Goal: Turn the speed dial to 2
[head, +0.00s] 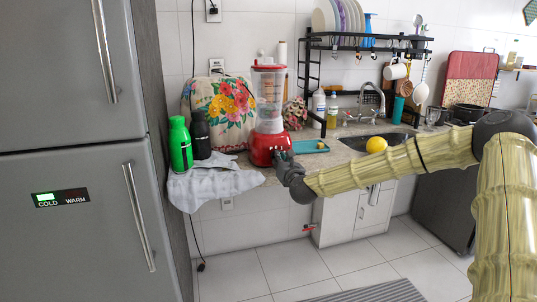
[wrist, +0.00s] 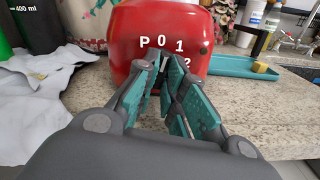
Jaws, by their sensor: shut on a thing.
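The red blender (head: 268,110) stands upright on the counter with a clear jar and red lid. Its red base (wrist: 135,35) fills the upper middle of the wrist view, with white marks P, 0, 1 and 2 on its front. The 2 is partly covered by my fingers. My gripper (wrist: 168,72) is at the front of the base, its teal-padded fingers closed on the speed dial just below the marks. The dial is mostly hidden between the fingers, so I cannot tell where it points. In the head view my gripper (head: 283,160) meets the base's front right.
A grey cloth (head: 210,183) hangs over the counter edge at left, near a green bottle (head: 180,145) and a black bottle (head: 200,135). A teal tray (head: 309,147) with a small yellow item lies right of the blender.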

